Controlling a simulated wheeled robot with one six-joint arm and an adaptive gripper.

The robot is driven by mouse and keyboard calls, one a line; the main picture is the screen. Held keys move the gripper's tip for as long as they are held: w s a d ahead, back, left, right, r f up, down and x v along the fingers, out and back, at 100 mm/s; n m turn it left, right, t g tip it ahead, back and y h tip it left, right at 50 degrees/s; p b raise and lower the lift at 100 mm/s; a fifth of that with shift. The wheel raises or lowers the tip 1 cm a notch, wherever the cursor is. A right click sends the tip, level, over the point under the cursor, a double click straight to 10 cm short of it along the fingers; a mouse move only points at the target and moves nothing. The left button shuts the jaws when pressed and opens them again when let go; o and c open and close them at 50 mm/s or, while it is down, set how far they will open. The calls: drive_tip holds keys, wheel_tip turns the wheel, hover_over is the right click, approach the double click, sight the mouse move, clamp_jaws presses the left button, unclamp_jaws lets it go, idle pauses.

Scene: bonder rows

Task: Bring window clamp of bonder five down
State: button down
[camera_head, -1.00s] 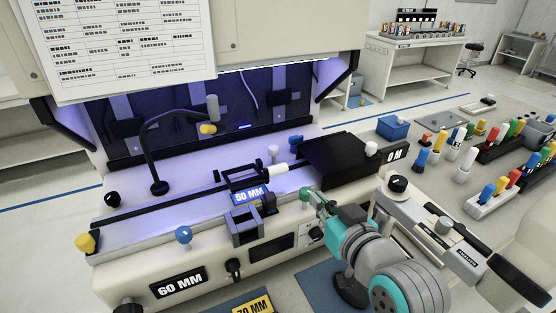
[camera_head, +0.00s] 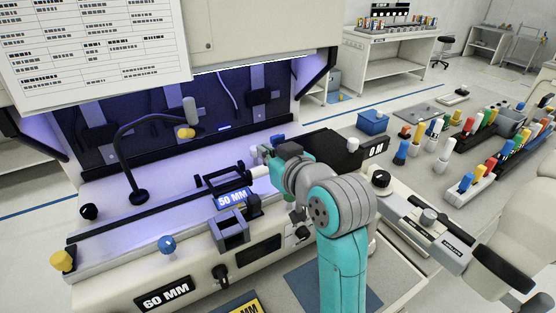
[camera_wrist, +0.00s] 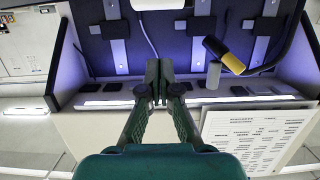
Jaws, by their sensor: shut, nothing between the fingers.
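The bonder (camera_head: 135,285) nearest me has a lit purple recess. Its deck carries a black clamp-like frame (camera_head: 222,178) with a white-tipped lever (camera_head: 260,171), behind a blue 50 MM label (camera_head: 233,198). I cannot tell for sure that this frame is the window clamp, and no bonder number is readable. My gripper (camera_wrist: 160,78) is shut and empty in the wrist view, in front of the recess's back wall. In the head view my arm hides the gripper and part of the deck right of the lever.
A bent black lamp arm (camera_head: 128,165) rises left of the frame; its yellow-tipped head also shows in the wrist view (camera_wrist: 223,55). A black block (camera_head: 330,146) is at right. A printed sheet (camera_head: 90,50) hangs above. Colored bottles and a blue box (camera_head: 373,122) stand farther right.

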sight(263, 173)
drive_tip(key=f, duration=0.2)
drive_tip(key=w+f, duration=0.1)
drive_tip(key=shift+a, duration=0.35)
drive_tip(key=shift+f, duration=0.65)
drive_tip(key=shift+s+d+f, duration=0.2)
drive_tip(key=shift+s+f, duration=0.05)
drive_tip(key=shift+f, duration=0.45)
drive_tip(key=shift+s+d+f, duration=0.15)
drive_tip(key=shift+s+f, duration=0.1)
drive_tip(key=shift+f, duration=0.4)
drive_tip(key=shift+r, duration=0.2)
